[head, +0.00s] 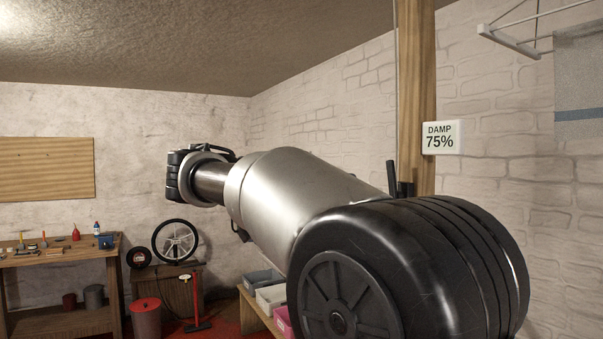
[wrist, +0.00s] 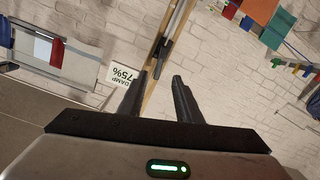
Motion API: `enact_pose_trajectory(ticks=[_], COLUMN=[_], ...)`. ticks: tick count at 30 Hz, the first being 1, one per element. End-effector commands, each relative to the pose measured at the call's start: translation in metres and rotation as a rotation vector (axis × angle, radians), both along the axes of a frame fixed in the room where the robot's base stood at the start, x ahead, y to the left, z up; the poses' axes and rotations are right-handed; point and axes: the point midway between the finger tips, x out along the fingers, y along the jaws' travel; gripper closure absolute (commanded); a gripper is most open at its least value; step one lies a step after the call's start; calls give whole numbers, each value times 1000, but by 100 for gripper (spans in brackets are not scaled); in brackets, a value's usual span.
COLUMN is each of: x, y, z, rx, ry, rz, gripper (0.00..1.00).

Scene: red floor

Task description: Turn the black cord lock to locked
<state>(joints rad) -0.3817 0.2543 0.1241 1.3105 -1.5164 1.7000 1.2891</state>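The black cord lock (head: 404,188) is on the wooden post, with an upright black lever beside it; its lower part is hidden behind my arm in the head view. In the wrist view the black cord lock (wrist: 163,47) shows as a dark piece along the post, just beyond my fingertips. My gripper (wrist: 160,75) is open, its two dark fingers apart with nothing between them. The fingertips look apart from the lock, but the distance is hard to tell. In the head view my arm covers much of the middle, and the fingers cannot be made out.
The wooden post (head: 416,90) stands against the white brick wall, with a "DAMP 75%" sign (head: 441,138) at its right. A white bracket (head: 515,42) juts out at upper right. A workbench (head: 60,257) and a wheel (head: 175,241) are far left. Coloured cloths (wrist: 262,12) show in the wrist view.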

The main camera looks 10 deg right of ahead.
Motion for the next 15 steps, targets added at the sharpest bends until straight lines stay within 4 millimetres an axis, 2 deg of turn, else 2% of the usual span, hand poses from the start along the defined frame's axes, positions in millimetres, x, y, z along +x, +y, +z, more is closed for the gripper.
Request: enact_pose_trajectory(ticks=[1, 3, 6, 11, 15], x=[5, 7, 10, 18, 28], y=[8, 12, 9, -16, -45], z=[7, 14, 19, 20, 21], rx=[-18, -34, -44, -43, -43], ry=[-55, -108, -136, -136, -133], rz=[-12, -25, -32, -34, -34], gripper=[69, 69, 69, 69, 69])
